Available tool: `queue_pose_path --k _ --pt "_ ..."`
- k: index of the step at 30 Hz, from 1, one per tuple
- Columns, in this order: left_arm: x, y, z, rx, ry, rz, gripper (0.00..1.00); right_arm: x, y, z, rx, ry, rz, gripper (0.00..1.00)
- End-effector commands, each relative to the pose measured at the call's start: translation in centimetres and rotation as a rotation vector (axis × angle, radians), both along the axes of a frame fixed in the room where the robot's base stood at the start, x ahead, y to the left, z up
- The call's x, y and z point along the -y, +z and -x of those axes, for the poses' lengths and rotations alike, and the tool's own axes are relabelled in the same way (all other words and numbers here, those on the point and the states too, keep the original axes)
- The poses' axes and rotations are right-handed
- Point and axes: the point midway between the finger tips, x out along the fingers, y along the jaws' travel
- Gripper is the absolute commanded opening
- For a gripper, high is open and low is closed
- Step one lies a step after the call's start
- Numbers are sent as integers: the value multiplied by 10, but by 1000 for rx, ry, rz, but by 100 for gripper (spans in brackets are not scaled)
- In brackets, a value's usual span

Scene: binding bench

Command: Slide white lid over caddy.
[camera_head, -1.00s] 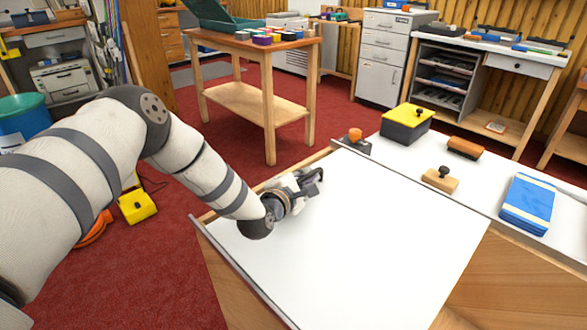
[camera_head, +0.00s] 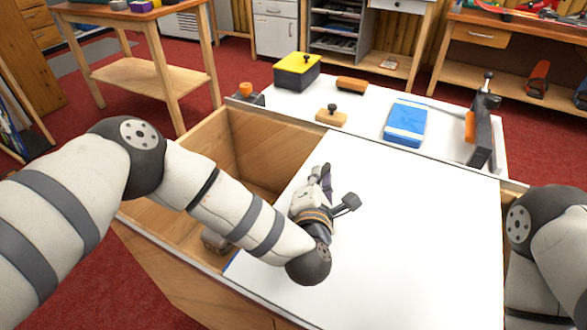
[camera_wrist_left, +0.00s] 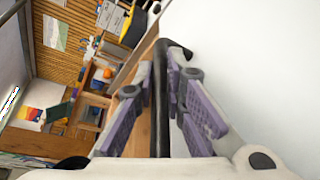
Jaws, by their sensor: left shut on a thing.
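The white lid (camera_head: 420,215) is a large flat panel lying over the right part of the wooden caddy (camera_head: 265,150). The caddy's left part is open, showing its wooden inside walls. My left gripper (camera_head: 326,176) is at the lid's left edge. In the left wrist view its purple fingers (camera_wrist_left: 158,100) are closed around a dark bar (camera_wrist_left: 160,75) along the white panel's edge. In the head view the arm and hand hide part of that edge. My right arm shows at the right edge, but its gripper is out of view.
Behind the caddy, a white worktop holds a yellow-topped black box (camera_head: 297,72), a brown block (camera_head: 352,84), a knobbed wooden block (camera_head: 331,116), a blue pack (camera_head: 405,123) and an upright dark tool (camera_head: 483,125). A wooden table (camera_head: 140,70) stands at the back left.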

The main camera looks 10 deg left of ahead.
Motion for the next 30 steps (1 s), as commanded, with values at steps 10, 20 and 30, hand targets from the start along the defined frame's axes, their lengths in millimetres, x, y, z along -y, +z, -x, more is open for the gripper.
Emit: queue_pose_path --k 10,20,30 --pt "35 -1 12 -1 -1 0 0 0 -3 3 -8 1 -1 0" --pt "38 -1 13 -1 -1 0 0 0 -3 3 -9 1 -1 0" --pt "37 0 13 0 0 0 20 0 -3 3 -8 1 -1 0"
